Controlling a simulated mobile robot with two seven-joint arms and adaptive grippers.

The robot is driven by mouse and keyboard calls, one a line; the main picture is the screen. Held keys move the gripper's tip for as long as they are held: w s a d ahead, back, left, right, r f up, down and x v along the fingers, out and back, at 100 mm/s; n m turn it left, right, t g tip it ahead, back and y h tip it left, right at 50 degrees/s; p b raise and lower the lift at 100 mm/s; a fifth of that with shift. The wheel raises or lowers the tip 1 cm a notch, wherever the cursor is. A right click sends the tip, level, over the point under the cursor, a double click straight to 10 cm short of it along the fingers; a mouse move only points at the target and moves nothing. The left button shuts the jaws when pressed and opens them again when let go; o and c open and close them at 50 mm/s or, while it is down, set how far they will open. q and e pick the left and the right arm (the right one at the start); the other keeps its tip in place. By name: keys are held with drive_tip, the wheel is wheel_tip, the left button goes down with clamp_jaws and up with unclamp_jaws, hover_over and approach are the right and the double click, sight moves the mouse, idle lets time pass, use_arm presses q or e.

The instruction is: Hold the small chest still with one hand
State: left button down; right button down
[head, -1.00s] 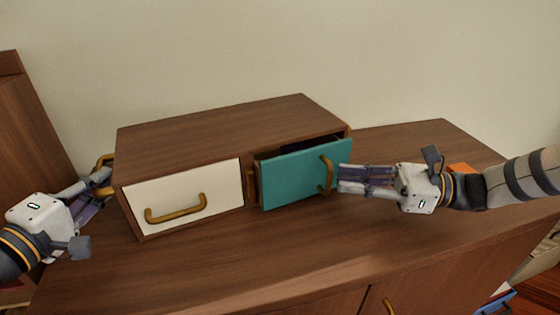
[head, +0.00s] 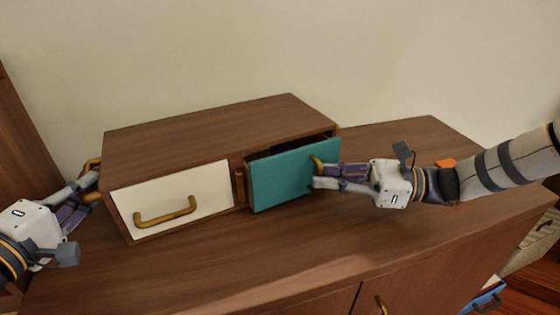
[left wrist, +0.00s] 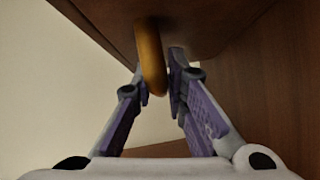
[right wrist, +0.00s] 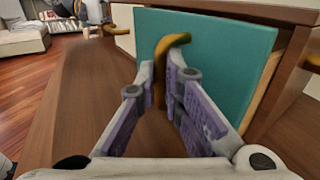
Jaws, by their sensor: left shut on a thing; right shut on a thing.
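The small chest (head: 215,128) is a brown wooden box standing on a wider cabinet. It has a shut white drawer (head: 205,187) with a brass handle and a teal drawer (head: 280,180) pulled partly out. My left gripper (head: 88,190) is shut on the brass side handle (left wrist: 151,58) at the chest's left end; the fingers sit on either side of it in the left wrist view. My right gripper (head: 318,176) is shut on the teal drawer's brass handle (right wrist: 168,45) and hides its lower part in the head view.
The cabinet top (head: 250,255) is clear in front of the chest. A plain wall (head: 300,50) stands close behind. A brown wooden panel (head: 25,130) rises at the left.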

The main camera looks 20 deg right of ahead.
drive_tip(key=shift+f, duration=0.1)
drive_tip(key=shift+w+a, duration=0.15)
drive_tip(key=shift+w, duration=0.65)
drive_tip(key=shift+w+a, duration=0.15)
drive_tip(key=shift+w, duration=0.65)
drive_tip(key=c, duration=1.6)
unclamp_jaws()
drive_tip(key=shift+o, duration=0.2)
drive_tip(key=shift+d, duration=0.1)
drive_tip(key=v, duration=1.2)
drive_tip(key=shift+s, duration=0.15)
